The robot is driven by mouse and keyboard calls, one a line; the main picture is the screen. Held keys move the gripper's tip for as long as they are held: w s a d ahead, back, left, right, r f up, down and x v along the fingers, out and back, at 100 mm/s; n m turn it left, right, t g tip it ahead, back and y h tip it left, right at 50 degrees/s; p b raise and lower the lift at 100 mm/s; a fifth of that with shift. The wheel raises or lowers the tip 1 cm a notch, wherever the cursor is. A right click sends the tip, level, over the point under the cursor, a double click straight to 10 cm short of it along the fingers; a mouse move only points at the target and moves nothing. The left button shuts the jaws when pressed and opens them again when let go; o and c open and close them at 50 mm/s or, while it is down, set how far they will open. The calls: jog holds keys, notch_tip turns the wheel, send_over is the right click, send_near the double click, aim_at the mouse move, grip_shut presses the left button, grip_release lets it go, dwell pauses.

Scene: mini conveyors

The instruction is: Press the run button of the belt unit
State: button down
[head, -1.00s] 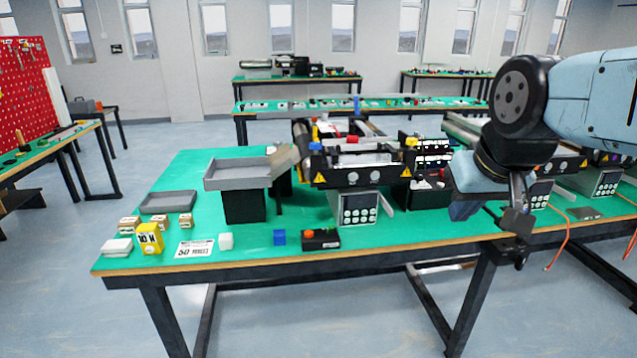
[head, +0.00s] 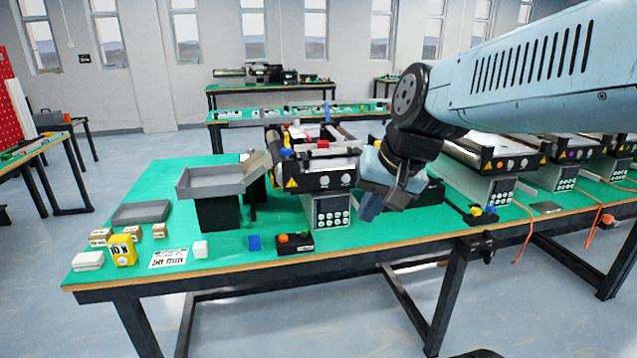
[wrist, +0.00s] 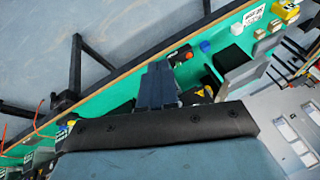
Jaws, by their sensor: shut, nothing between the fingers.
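The belt unit (head: 322,180) stands on the green table with black sides and yellow warning labels. Below its front is a grey control box (head: 328,211) with several round buttons, too small to read. A separate black button box (head: 294,243) with an orange and a green button lies at the table's front edge; it also shows in the wrist view (wrist: 181,56). I cannot tell which button is the run button. My gripper (head: 369,207) is shut and empty, right of the control box and apart from it. Its fingers (wrist: 158,70) point over the table in the wrist view.
A grey tray (head: 212,181) stands on a black support. More conveyors (head: 490,155) stand at right.

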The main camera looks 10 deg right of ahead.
aim_at(325, 181)
jog(key=w+a+f+m+y, duration=0.2)
jog(key=w+f+m+y, duration=0.1)
jog(key=w+m, duration=0.45)
jog(key=w+a+f+m+y, duration=0.2)
jog(key=w+m+y, duration=0.1)
jog(key=w+m, duration=0.45)
jog(key=w+d+f+m+t, duration=0.2)
jog(key=w+d+f+m, duration=0.2)
jog(key=w+m, duration=0.2)
jog(key=w+d+f+m+t, duration=0.3)
jog(key=w+d+f+m, duration=0.1)
jog(key=w+m, duration=0.3)
jog(key=shift+f+t+h, duration=0.3)
jog(key=shift+f+h, duration=0.1)
jog(key=shift+f, duration=0.1)
jog(key=shift+w+a, duration=0.1)
jog(key=w, duration=0.8)
jog(key=shift+w, duration=0.35)
